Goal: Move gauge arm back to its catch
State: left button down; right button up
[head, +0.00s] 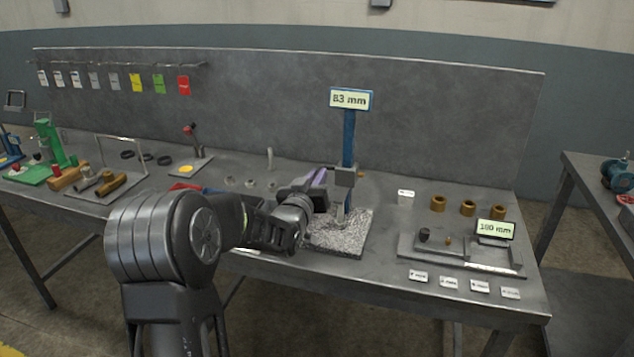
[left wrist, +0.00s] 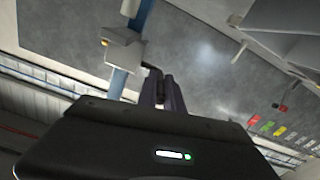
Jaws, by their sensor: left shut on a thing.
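The height gauge has a blue column (head: 349,136) standing on a speckled grey base (head: 352,237), with a display reading 83 mm (head: 351,99) on top. The gauge arm (head: 344,177), a grey block, sits partway up the column. My left gripper (head: 326,180) reaches it from the left, its fingers shut on a part of the gauge arm that the fingers mostly hide. In the left wrist view the closed fingers (left wrist: 158,78) meet the grey gauge arm (left wrist: 122,48) beside the blue column. The catch cannot be made out. My right gripper is out of view.
To the right stand several brass bushings (head: 467,208) and a tray (head: 450,249) with a 180 mm display (head: 494,229). White labels lie along the front edge. To the left are a wire frame (head: 122,160) and a green stand (head: 48,145). A backboard (head: 270,110) closes the rear.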

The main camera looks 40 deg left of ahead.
pick_arm(q)
notch_tip(320, 180, up, 9)
jog(key=shift+r+p, duration=0.2)
jog(key=shift+p, duration=0.1)
jog(key=c, duration=1.7)
grip_release()
jog(key=shift+o, duration=1.1)
jog(key=shift+f, duration=0.15)
jog(key=shift+s, duration=0.1)
jog(key=b+v, duration=0.1)
jog(key=v, duration=0.6)
jog(key=shift+s+d, duration=0.15)
jog(key=shift+s, duration=0.15)
